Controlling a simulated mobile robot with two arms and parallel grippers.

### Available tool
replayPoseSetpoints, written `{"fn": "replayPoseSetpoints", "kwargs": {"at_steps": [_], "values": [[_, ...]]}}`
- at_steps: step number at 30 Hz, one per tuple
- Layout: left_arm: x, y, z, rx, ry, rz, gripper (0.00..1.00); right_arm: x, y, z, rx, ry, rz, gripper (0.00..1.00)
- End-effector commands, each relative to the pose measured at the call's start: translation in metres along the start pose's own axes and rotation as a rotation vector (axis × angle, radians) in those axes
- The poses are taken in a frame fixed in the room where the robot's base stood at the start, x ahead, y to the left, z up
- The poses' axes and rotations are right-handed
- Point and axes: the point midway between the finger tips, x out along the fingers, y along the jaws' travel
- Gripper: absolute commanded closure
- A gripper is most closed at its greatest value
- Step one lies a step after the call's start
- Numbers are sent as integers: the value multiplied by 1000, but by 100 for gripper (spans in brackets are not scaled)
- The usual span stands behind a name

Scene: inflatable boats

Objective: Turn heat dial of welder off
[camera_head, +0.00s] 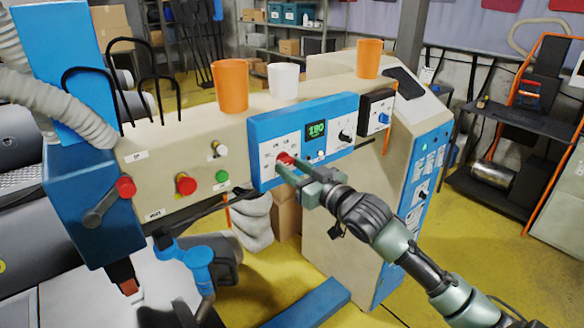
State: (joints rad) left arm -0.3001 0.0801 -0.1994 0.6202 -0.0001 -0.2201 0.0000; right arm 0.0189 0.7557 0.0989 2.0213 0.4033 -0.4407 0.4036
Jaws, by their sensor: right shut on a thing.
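The welder (130,150) is a beige and blue machine across the left and middle of the head view. Its blue-framed control panel (262,130) has a white face and a green lit display (317,129) that seems to read 180. A red dial (285,158) sits on the left part of this panel. My right gripper (290,169) reaches in from the lower right and is shut on the red dial, partly hiding it. A black knob (345,135) is on the right part of the panel. My left gripper is not in view.
Orange cups (230,86) and a white cup (284,80) stand on top of the welder. Yellow floor shows at the right.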

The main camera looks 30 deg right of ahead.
Motion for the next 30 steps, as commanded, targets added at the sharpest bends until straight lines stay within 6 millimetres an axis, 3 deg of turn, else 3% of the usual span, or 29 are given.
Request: {"fn": "replayPoseSetpoints", "kwargs": {"at_steps": [12, 28, 29, 30], "values": [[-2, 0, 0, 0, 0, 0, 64, 0, 1, 4, -177, -9, 0, 100], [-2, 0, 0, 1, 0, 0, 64, 0, 1, 5, -201, -9, 0, 100], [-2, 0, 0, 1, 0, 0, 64, 0, 1, 5, -201, -9, 0, 57], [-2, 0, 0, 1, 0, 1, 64, 0, 1, 4, -201, -9, 0, 46]]}}
